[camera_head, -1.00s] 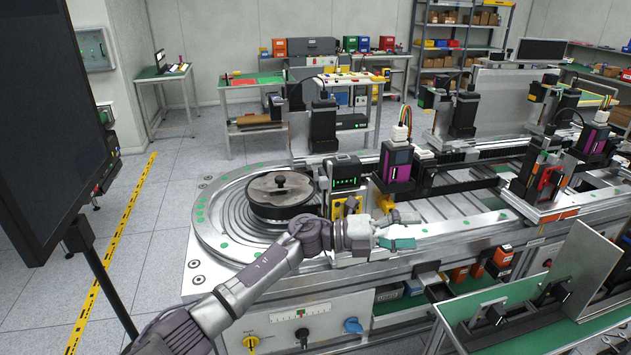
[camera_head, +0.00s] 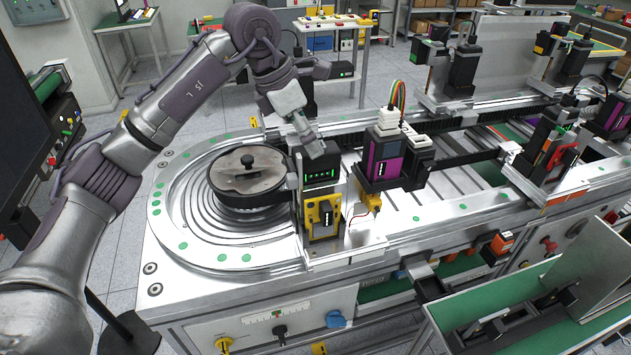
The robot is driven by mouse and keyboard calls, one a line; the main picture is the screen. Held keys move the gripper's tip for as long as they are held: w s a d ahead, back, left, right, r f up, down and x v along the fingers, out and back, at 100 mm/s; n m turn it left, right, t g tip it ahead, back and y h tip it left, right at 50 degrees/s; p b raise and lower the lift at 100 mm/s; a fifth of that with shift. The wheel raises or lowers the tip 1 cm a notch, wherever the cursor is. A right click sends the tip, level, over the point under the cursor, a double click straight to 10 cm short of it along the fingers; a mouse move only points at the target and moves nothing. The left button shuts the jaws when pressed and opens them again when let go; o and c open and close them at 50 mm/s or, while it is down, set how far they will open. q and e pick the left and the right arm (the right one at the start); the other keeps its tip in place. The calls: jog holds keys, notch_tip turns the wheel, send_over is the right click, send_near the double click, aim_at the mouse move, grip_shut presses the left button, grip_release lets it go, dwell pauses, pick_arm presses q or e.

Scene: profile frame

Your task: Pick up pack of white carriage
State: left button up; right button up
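My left arm comes in from the left and arches over the conveyor station. Its gripper (camera_head: 314,146) points down at the black module with a green display (camera_head: 320,172), over or just behind its top edge. Whether they touch is unclear, and I cannot tell whether the fingers are open or shut. Nothing is clearly seen held in it. No pack is plainly recognisable as the white carriage. A small pale block (camera_head: 366,229) sits at the near rail, right of a yellow module (camera_head: 322,217). My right gripper is not in view.
A round black-rimmed disc (camera_head: 248,168) sits on the curved track at the left. A black and purple unit (camera_head: 385,160) with coloured wires stands right of the display module. A green-based metal tray (camera_head: 520,335) is at the front right.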

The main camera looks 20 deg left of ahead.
aim_at(321, 159)
pick_arm(q)
jog(key=x, duration=0.1)
jog(key=p+x, duration=0.1)
jog(key=x, duration=0.1)
jog(key=shift+w+p, duration=0.3)
jog(key=p+x, duration=0.1)
jog(key=x, duration=0.3)
jog(key=shift+w+p, duration=0.15)
jog(key=shift+p, duration=0.15)
jog(key=c, duration=1.2)
jog(key=shift+r, duration=0.1)
grip_shut()
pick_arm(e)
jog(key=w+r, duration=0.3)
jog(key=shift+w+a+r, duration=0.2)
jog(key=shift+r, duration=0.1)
